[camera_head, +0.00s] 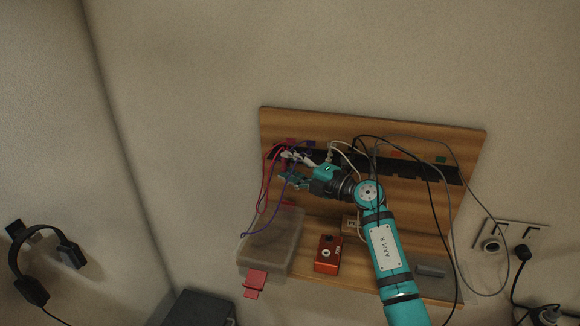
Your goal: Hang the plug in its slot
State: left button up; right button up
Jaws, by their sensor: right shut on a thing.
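A dark slotted strip (416,167) runs across an upright wooden board, and several coloured cables hang from it. My right gripper (288,167) is at the left part of the strip, close in front of the board. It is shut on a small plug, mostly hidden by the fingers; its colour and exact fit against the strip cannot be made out. A purple cable (283,191) passes by the fingers and hangs down. A red cable (264,185) hangs just left of it. My left gripper is out of view.
A translucent bin (268,246) with a red latch (255,281) stands below the gripper. An orange-red device (327,255) is right of it. Black and grey cables loop around my right arm. Headphones (40,262) hang at the left; wall sockets (515,235) are at the right.

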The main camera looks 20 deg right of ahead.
jog(key=shift+w+d+f+b, duration=0.25)
jog(key=shift+w+d+b, duration=0.05)
jog(key=shift+d+b, duration=0.05)
dwell(0.3)
jog(key=shift+w+d+f, duration=0.25)
jog(key=shift+w+f, duration=0.05)
jog(key=shift+w, duration=0.2)
jog(key=shift+f, duration=0.15)
dwell(0.5)
jog(key=o, duration=0.9)
jog(key=shift+a, duration=0.1)
jog(key=v, duration=0.2)
jog(key=r+v, duration=0.1)
jog(key=v, duration=0.5)
jog(key=shift+s+r, duration=0.15)
jog(key=shift+r, duration=0.15)
jog(key=shift+f, duration=0.1)
